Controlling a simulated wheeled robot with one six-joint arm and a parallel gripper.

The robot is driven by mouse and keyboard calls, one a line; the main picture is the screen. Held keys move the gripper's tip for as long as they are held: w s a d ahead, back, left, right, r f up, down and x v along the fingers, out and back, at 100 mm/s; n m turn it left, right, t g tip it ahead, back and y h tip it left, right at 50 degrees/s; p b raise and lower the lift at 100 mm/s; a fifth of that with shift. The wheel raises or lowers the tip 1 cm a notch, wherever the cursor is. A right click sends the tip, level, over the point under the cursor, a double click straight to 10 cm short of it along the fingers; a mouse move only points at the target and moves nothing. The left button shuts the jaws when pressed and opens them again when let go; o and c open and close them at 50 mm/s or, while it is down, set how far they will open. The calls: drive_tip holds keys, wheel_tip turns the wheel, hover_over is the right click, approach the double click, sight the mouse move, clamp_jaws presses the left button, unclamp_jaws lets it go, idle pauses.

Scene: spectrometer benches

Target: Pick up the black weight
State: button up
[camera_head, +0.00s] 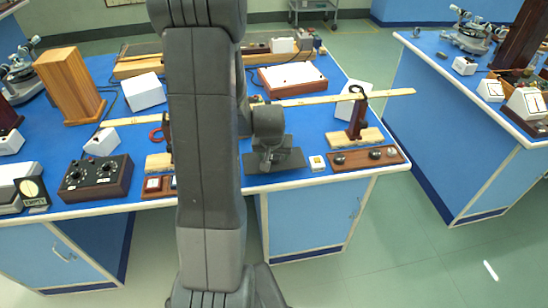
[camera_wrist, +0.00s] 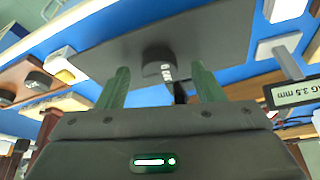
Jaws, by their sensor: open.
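The black weight (camera_wrist: 157,64), a short dark cylinder with small pale marks, stands on a dark grey plate (camera_wrist: 215,38) in the wrist view. My gripper (camera_wrist: 161,86) has its two green fingers apart, one to each side of the weight's line. The weight appears just beyond the fingertips; whether they flank it I cannot tell. In the head view my gripper (camera_head: 270,146) is low over the dark plate (camera_head: 292,160) near the bench's front edge. There the weight is hidden or cannot be told from the gripper.
A wooden tray with dark round pieces (camera_head: 367,157) lies right of the plate, with a small white-and-yellow item (camera_head: 317,163) between. A wooden stand (camera_head: 356,125) carries a long ruler (camera_head: 385,95) behind. A black control box (camera_head: 95,178) sits at left. The aisle floor (camera_head: 400,240) is clear.

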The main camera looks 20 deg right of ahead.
drive_tip(key=shift+w+f, duration=0.1)
drive_tip(key=shift+f, duration=0.15)
drive_tip(key=shift+c, duration=0.4)
drive_tip(key=c, duration=1.1)
